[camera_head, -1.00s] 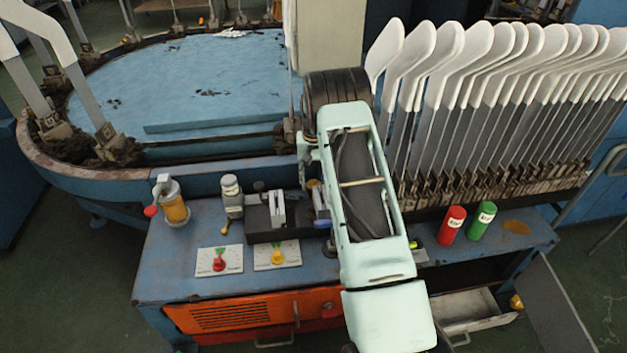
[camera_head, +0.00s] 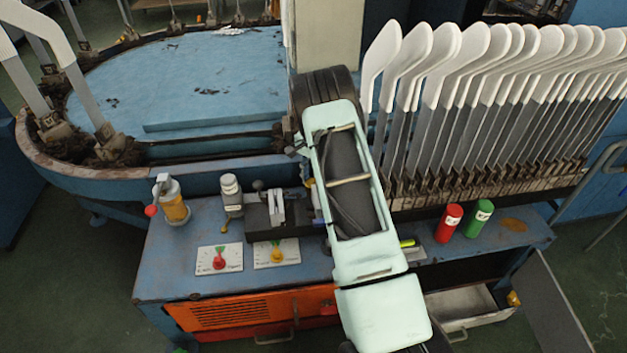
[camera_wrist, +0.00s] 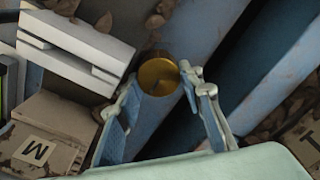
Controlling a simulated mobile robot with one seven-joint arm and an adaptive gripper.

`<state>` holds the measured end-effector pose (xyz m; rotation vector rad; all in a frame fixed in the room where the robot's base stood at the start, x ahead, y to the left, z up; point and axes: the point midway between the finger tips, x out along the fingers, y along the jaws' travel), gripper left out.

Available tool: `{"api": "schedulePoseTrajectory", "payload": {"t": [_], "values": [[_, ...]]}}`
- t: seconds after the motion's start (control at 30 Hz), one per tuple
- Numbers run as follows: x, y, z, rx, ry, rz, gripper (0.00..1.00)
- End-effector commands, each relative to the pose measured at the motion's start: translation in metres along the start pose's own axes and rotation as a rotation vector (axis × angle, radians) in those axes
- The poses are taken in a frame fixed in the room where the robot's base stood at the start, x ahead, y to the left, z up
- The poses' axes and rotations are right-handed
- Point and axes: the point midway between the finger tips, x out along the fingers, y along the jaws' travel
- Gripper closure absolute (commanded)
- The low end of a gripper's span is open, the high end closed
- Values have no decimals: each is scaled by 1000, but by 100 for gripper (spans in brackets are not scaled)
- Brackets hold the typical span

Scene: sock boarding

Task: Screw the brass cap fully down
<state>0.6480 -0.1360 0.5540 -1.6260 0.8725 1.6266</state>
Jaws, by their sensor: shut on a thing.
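The brass cap (camera_wrist: 158,76) shows in the wrist view as a round gold disc seen from above, near the middle of the picture. My gripper (camera_wrist: 161,82) is shut on it, with one fingertip at its left edge and one at its right. What lies under the cap and its thread are hidden, so I cannot tell how far down it sits. In the head view my arm covers the gripper and the cap.
In the head view, red (camera_head: 449,224) and green (camera_head: 480,219) cylinders stand right of my arm on the blue bench (camera_head: 180,270). White-topped boards (camera_head: 440,75) stand behind.

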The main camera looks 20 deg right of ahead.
Motion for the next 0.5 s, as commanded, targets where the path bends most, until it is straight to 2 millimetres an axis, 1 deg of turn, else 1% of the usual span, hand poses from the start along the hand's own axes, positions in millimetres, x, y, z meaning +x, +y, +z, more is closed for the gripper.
{"api": "schedulePoseTrajectory", "payload": {"t": [0.47,0.5], "values": [[0,0,0,18,0,-1,90],[0,0,0,18,0,-1,64]]}}
